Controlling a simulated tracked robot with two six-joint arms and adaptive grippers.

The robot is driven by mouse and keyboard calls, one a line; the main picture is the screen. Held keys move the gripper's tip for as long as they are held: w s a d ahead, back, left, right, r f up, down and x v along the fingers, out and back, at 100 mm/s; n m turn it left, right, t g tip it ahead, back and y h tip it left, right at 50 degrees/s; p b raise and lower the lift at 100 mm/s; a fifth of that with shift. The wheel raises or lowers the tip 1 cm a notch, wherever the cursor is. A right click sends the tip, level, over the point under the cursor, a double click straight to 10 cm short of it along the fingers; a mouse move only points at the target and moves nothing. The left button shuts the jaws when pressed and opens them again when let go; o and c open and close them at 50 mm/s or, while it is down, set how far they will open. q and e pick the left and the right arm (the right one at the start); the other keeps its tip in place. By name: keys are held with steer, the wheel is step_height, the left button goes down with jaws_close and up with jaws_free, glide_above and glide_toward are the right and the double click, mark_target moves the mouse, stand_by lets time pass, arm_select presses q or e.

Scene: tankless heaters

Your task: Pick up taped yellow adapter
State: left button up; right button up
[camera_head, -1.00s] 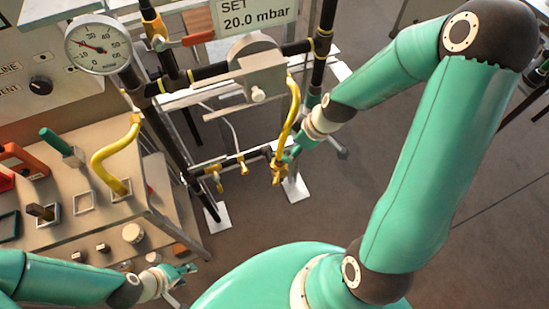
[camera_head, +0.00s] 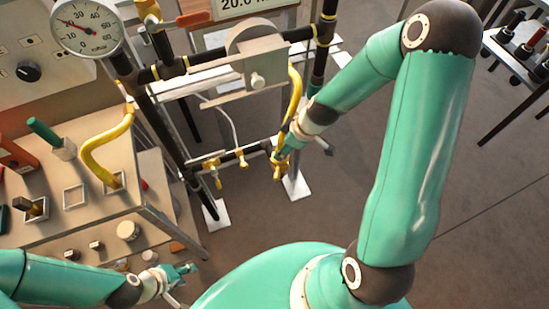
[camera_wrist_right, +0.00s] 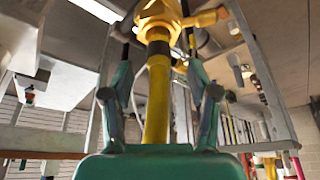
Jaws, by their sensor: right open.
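A bent yellow pipe (camera_head: 293,100) hangs on the black pipe rig and runs down to a brass fitting. In the right wrist view the yellow pipe (camera_wrist_right: 158,100) stands between my two fingers, with a dark band below the brass fitting (camera_wrist_right: 158,14). My right gripper (camera_head: 283,157) is open around it; finger contact is not clear. It also shows in the right wrist view (camera_wrist_right: 160,92). Another bent yellow pipe (camera_head: 97,152) stands in a square holder on the table. I cannot tell which is the taped adapter. My left gripper (camera_head: 182,283) is open and empty at the lower left.
The table (camera_head: 118,190) at the left holds a green-handled piece (camera_head: 45,131) and square holders. A pressure gauge (camera_head: 87,26) and black rig pipes (camera_head: 160,125) stand behind.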

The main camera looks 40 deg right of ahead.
steer(key=b+x, duration=0.1)
steer(key=x, duration=0.1)
steer(key=b+x, duration=0.1)
steer(key=x, duration=0.2)
steer(key=shift+d+b, duration=0.2)
steer(key=shift+b, duration=0.1)
steer(key=shift+r, duration=0.1)
jaws_close()
